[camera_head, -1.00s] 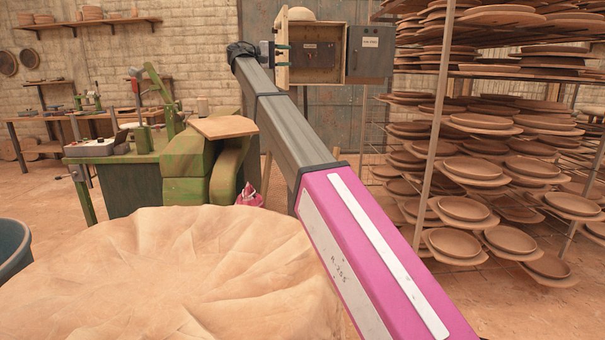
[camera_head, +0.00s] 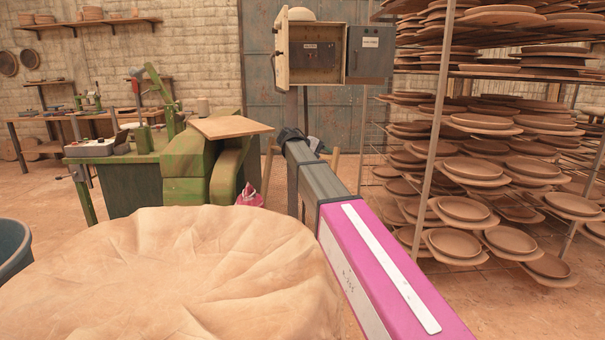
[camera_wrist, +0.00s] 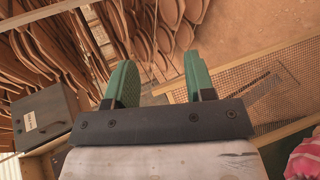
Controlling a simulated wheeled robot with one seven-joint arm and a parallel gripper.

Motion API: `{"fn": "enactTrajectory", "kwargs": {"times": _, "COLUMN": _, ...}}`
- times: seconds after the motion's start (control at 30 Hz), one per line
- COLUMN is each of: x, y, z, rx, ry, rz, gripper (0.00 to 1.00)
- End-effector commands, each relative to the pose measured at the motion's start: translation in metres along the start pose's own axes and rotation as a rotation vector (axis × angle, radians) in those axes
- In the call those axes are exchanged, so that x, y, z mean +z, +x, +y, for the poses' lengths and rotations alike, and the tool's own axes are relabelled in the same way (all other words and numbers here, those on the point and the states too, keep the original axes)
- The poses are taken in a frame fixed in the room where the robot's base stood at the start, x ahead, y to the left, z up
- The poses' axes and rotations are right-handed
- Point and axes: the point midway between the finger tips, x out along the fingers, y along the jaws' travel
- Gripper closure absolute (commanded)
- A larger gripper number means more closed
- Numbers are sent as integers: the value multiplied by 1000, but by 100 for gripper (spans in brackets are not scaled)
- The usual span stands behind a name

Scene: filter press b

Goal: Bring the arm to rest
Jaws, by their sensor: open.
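My arm reaches forward from the lower right of the head view, with a pink link and a grey link; its far end is low, in front of the control box's post. My gripper's fingers are hidden in the head view. In the wrist view my gripper (camera_wrist: 158,85) shows two green fingers standing well apart, with nothing between them. The open-fronted control box (camera_head: 311,52) with its grey door (camera_head: 370,52) is above and beyond the arm's end. The grey door also shows at the left of the wrist view (camera_wrist: 45,118).
A rack of clay plates (camera_head: 465,170) stands close at the right. A green machine (camera_head: 190,160) with a board (camera_head: 232,127) on top is at the left. A large cloth-covered mound (camera_head: 165,270) fills the near left, beside a blue tub (camera_head: 12,250).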

Motion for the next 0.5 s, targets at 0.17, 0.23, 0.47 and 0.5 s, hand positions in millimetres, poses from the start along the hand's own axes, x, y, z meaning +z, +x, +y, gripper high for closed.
{"fn": "enactTrajectory", "kwargs": {"times": 0.17, "x": 52, "y": 74, "z": -89, "rx": -186, "ry": 5, "rz": 17, "gripper": 51}}
{"fn": "enactTrajectory", "kwargs": {"times": 0.23, "x": 73, "y": 98, "z": -123, "rx": -264, "ry": 18, "rz": 22, "gripper": 51}}
{"fn": "enactTrajectory", "kwargs": {"times": 0.47, "x": 150, "y": 156, "z": -229, "rx": -533, "ry": 93, "rz": 15, "gripper": 51}}
{"fn": "enactTrajectory", "kwargs": {"times": 0.5, "x": 165, "y": 163, "z": -245, "rx": -579, "ry": 112, "rz": 11, "gripper": 51}}
